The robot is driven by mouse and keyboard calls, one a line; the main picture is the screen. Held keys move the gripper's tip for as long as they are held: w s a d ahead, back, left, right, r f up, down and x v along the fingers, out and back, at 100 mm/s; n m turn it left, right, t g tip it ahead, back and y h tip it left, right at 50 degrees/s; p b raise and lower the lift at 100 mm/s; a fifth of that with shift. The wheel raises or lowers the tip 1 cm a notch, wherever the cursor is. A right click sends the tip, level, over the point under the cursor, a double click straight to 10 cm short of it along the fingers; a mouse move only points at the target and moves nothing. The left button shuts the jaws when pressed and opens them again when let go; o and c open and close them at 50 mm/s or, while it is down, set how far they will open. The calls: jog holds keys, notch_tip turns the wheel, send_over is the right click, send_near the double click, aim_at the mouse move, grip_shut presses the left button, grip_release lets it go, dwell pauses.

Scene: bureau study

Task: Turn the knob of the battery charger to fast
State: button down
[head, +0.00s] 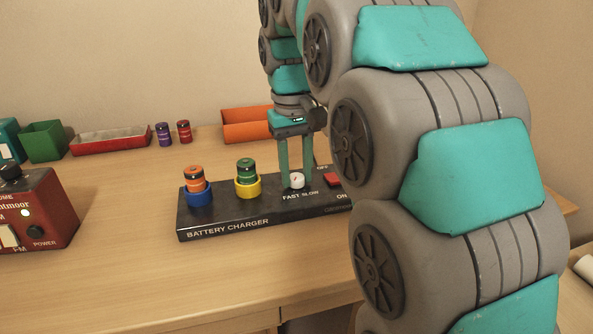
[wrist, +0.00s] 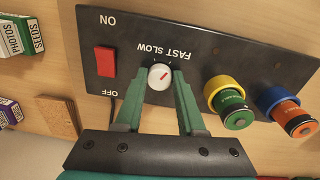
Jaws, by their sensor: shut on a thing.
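The black battery charger (head: 222,220) lies on the desk, with the words FAST and SLOW beside its round white knob (head: 297,181). The knob also shows in the wrist view (wrist: 159,76) with a red pointer line; exactly which word it points at is hard to tell. My gripper (head: 296,182) reaches down from above, and its two green fingers are shut on the knob, one on each side. The red switch (head: 332,179) is right of the knob, between OFF and ON.
An orange battery (head: 194,175) stands in the blue socket and a green battery (head: 246,168) in the yellow socket, left of the knob. A red device (head: 40,215) stands at the left. Trays and two small batteries line the back. The desk front is clear.

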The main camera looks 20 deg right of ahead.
dwell(0.5)
jog(key=c, duration=0.5)
grip_release()
